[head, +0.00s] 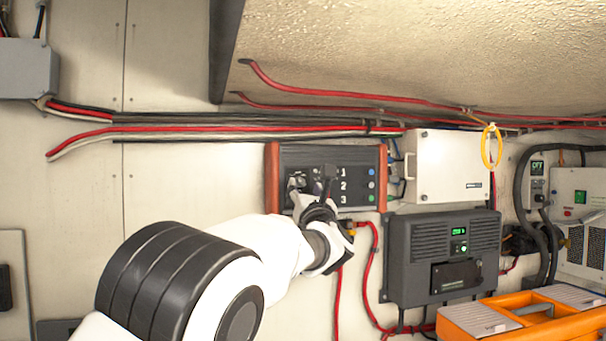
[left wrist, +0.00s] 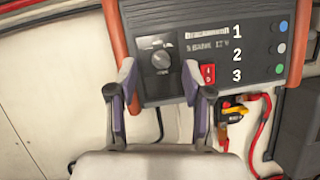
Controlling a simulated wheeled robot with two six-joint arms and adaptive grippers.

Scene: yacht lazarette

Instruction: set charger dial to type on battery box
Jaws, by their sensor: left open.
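A dark panel (head: 353,163) with reddish-brown side rails is mounted on the wall; it also shows in the left wrist view (left wrist: 262,76). It carries a round dark dial (left wrist: 161,59) with a light mark near its rim; the small lettering around it is unreadable. My left gripper (head: 311,185) is in front of the panel's left half and hides part of it. In the left wrist view the gripper (left wrist: 158,72) is open and empty, its fingertips to either side of the dial and slightly below it. Contact cannot be told. My right gripper is out of view.
The panel bears numbers 1, 2, 3, coloured round buttons and a red piece (left wrist: 208,73). To the right are a white box (head: 450,165), a grey unit with green display (head: 442,258) and an orange toolbox (head: 530,322). Red cables (head: 372,280) hang below the panel.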

